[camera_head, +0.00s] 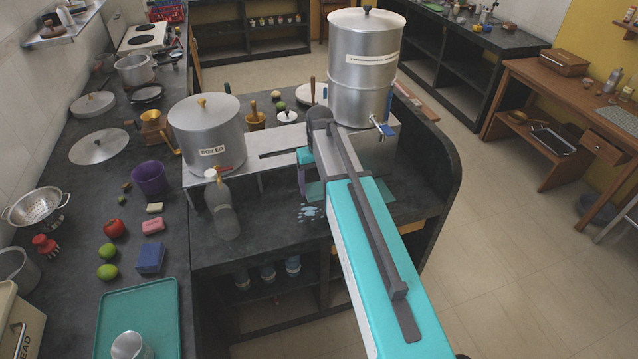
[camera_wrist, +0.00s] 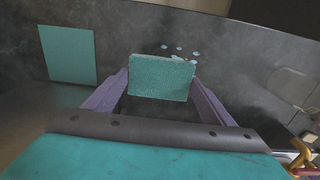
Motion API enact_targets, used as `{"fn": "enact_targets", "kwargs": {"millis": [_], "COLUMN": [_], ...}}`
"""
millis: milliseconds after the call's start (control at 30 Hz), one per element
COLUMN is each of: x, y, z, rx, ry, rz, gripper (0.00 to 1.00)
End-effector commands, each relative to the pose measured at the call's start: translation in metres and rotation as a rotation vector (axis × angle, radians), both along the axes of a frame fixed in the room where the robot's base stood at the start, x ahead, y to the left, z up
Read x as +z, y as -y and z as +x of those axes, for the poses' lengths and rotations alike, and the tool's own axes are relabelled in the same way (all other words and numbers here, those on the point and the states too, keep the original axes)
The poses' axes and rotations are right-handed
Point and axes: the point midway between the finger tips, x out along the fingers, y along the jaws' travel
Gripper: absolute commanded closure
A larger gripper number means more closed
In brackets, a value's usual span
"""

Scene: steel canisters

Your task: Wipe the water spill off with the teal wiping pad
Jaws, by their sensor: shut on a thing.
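My gripper (camera_wrist: 161,88) has purple fingers and is shut on the teal wiping pad (camera_wrist: 162,78), a speckled block held between them. In the head view the pad (camera_head: 316,191) shows partly beside my arm, low over the dark counter. I cannot tell whether it touches the counter. The water spill (camera_head: 308,212) is a small patch of pale blue drops near the counter's front edge, just in front of the pad. In the wrist view the spill (camera_wrist: 180,51) shows just beyond the pad's top edge, and the pad may hide part of it.
A flat teal square (camera_wrist: 68,54) lies on the counter beside the pad. A clear bottle (camera_head: 224,208) stands left of the spill. Behind is a metal stand (camera_head: 215,181) with a pot (camera_head: 207,130) and a tall steel canister (camera_head: 364,70) with a tap.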

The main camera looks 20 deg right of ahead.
Motion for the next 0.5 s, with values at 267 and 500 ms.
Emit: {"fn": "enact_targets", "kwargs": {"millis": [267,500], "x": [-0.004,-0.023], "y": [-0.002,-0.002], "z": [0.0,0.0], "rx": [0.003,0.004], "ry": [-0.001,-0.002], "rz": [0.0,0.0], "gripper": [0.41,0.41]}}
